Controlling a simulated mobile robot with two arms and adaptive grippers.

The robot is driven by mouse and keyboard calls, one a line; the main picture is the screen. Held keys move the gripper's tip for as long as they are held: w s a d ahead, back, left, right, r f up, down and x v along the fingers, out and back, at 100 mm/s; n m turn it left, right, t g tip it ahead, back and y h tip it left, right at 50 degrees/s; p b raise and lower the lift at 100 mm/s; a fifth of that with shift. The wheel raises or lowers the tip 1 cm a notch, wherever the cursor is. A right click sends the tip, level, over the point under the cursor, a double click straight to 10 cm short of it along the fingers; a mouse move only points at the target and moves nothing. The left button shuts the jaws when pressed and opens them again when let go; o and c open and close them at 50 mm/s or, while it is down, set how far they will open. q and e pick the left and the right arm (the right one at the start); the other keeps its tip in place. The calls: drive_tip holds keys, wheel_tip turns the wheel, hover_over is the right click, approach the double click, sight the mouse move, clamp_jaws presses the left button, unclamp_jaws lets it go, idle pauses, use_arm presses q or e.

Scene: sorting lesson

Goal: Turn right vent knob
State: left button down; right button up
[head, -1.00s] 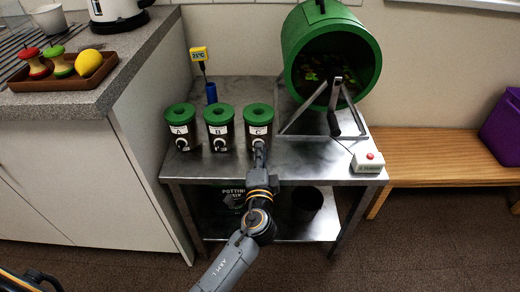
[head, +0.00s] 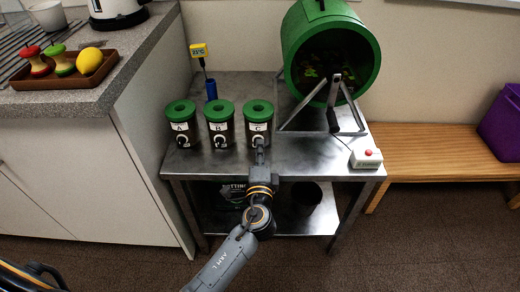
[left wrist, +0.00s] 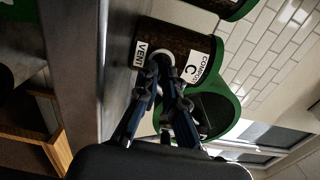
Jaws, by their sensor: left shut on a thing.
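Three dark canisters with green ring lids stand in a row on the metal table: A (head: 181,119), B (head: 219,119) and, at the right, C (head: 257,111). Each has a white label and a pale vent knob low on its front. My left gripper (head: 259,144) is at the front of C, shut on its knob and mostly covering it. In the left wrist view, canister C (left wrist: 172,38) shows labels reading "VENT" and "COMPOST C". The pale ring of the right vent knob (left wrist: 165,60) sits at the fingertips (left wrist: 164,80). My right gripper is not in view.
A green drum (head: 368,50) on a metal stand is right of C. A white box with a red button (head: 367,158) lies at the table's right corner. A counter (head: 60,105) is at the left.

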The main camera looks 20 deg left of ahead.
use_arm(q)
drive_tip(key=c, duration=1.5)
unclamp_jaws()
drive_tip(key=shift+o, duration=0.2)
drive_tip(key=v, duration=1.2)
